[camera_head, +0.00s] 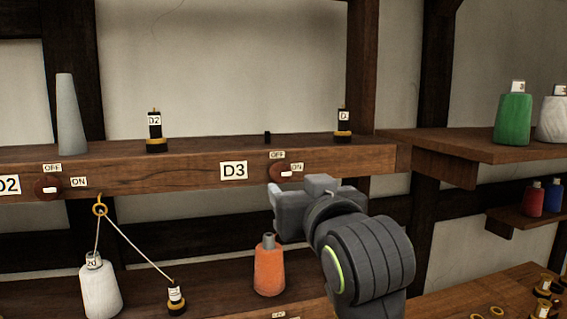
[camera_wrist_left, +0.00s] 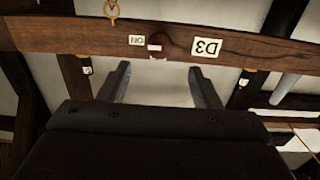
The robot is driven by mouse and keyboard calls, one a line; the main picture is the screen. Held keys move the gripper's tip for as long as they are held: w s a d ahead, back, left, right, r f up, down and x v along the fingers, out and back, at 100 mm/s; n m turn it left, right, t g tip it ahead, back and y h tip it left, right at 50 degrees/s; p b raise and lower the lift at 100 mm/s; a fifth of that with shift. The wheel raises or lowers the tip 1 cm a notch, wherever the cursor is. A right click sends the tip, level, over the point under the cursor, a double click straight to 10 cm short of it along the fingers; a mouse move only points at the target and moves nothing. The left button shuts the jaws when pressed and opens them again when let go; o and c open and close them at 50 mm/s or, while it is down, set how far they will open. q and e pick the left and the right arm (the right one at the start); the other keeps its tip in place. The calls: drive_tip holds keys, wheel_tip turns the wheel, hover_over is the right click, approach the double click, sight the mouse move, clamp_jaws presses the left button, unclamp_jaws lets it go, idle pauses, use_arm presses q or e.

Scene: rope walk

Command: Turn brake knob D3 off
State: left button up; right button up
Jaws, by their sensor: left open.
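The D3 brake knob (camera_head: 282,172) is a dark red disc with a white pointer on the front of the wooden beam, right of the D3 label (camera_head: 233,170). Its pointer lies sideways toward the ON label (camera_head: 297,167); the OFF label (camera_head: 277,155) is above. My left gripper (camera_head: 290,207) is just below and in front of the knob, its fingertips hard to make out there. In the left wrist view, which is upside down, its open, empty fingers (camera_wrist_left: 159,68) are apart, with the knob (camera_wrist_left: 165,45) between and beyond them. My right gripper is out of view.
The D2 knob (camera_head: 47,187) is farther left on the same beam. A hook (camera_head: 100,209) with thread hangs below it. A white spool (camera_head: 101,286) and an orange spool (camera_head: 269,267) stand on the lower shelf. A green spool (camera_head: 514,119) stands at right.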

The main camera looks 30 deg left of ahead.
sight(282, 175)
use_arm(q)
drive_tip(key=p+x, duration=0.3)
drive_tip(key=x, duration=0.4)
drive_tip(key=shift+w+a+r+p, duration=0.1)
drive_tip(key=shift+w+a+p, duration=0.2)
drive_tip(key=shift+p, duration=0.1)
drive_tip(key=shift+w+a+f, duration=0.2)
drive_tip(key=shift+w+a, duration=0.3)
drive_tip(key=shift+a, duration=0.1)
drive_tip(key=shift+c, duration=0.5)
drive_tip(key=c, duration=0.9)
drive_tip(key=shift+o, duration=0.2)
